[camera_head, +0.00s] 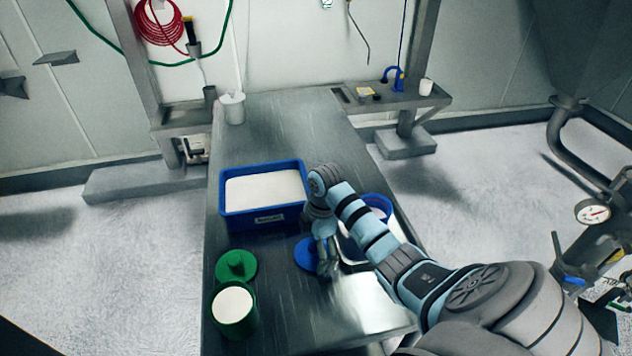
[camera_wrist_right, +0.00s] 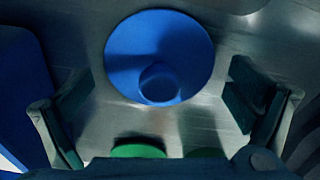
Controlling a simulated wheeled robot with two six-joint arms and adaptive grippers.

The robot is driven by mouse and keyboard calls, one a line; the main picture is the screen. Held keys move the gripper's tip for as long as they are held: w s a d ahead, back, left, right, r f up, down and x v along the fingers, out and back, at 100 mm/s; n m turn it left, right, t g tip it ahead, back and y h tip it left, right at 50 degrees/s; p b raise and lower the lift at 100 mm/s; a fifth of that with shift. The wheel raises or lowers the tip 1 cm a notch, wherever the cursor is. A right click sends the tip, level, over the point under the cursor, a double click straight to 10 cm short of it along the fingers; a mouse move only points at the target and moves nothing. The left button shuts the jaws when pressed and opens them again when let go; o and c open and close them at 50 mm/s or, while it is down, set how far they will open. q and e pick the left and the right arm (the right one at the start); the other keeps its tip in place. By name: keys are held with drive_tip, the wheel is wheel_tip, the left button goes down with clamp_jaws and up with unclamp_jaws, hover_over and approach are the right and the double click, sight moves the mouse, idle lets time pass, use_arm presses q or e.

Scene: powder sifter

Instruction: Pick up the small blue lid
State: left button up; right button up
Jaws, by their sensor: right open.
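The small blue lid (camera_head: 304,254) lies flat on the metal table, in front of the blue bin. In the right wrist view the lid (camera_wrist_right: 150,40) is a round blue disc with a raised round knob. My right gripper (camera_head: 326,264) points down at the lid's right side and hides part of it. In the right wrist view my right gripper (camera_wrist_right: 160,108) is open and empty, its fingers wide apart with the knob between and beyond them. I cannot tell how high the fingertips are above the table. My left gripper is not in view.
A blue bin (camera_head: 232,222) of white powder stands behind the lid. A green jar (camera_head: 236,328) with white contents and a green lid (camera_head: 236,267) are at front left. A blue-rimmed container (camera_head: 381,203) is partly behind my arm.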

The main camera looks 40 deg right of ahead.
drive_tip(key=shift+s+a+r, duration=0.2)
drive_tip(key=c, duration=1.9)
drive_tip(key=shift+f, duration=0.1)
drive_tip(key=shift+c, duration=1.3)
drive_tip(key=shift+s, duration=0.1)
